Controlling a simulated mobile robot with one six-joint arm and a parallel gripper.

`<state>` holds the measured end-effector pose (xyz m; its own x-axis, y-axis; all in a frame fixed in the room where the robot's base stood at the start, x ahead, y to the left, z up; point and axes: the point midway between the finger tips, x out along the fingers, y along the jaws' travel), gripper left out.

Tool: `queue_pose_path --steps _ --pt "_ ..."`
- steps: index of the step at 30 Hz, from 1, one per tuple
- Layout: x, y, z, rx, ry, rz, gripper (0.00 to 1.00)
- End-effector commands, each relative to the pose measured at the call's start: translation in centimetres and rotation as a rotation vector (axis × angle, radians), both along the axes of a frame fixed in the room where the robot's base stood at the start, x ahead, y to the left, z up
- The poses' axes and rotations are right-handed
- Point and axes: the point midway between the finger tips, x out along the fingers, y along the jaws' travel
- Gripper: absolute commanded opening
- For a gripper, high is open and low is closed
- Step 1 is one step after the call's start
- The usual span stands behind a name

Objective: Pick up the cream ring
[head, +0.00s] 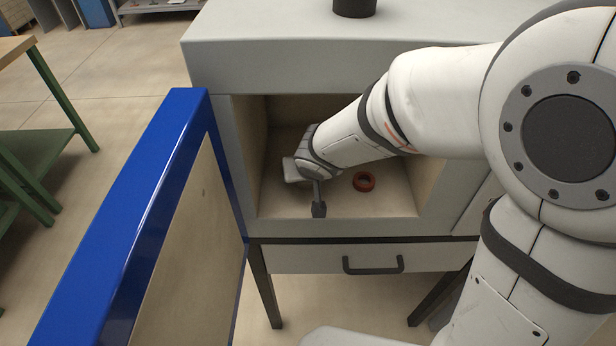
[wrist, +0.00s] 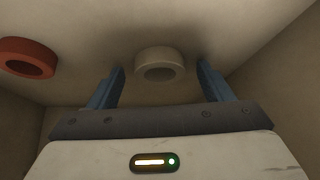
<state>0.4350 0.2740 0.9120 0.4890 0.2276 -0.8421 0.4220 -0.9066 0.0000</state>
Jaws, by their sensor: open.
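The cream ring (wrist: 160,66) lies in the wrist view on the cream floor of the cabinet compartment, between and just beyond the fingertips of my gripper (wrist: 161,72). The two blue fingers are spread apart with nothing held between them. I cannot tell how high the fingertips are above the floor. In the head view my gripper (head: 318,196) is inside the compartment, and the cream ring is not visible there, hidden by my arm and gripper.
A red ring (head: 363,181) lies right of my gripper in the head view; it is at left in the wrist view (wrist: 27,58). Compartment walls (head: 433,188) stand close around. The blue-edged door (head: 150,200) is open at left. A closed drawer (head: 330,260) is below.

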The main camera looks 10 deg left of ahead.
Motion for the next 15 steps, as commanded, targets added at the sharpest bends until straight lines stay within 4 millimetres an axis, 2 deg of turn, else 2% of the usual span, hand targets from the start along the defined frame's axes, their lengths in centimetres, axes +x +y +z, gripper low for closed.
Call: queue_pose_path --steps 5,15 --pt "0.01 -0.02 0.09 0.0 -0.001 0.0 0.71" --pt "0.02 -0.07 0.1 0.0 -0.001 -0.001 0.43"
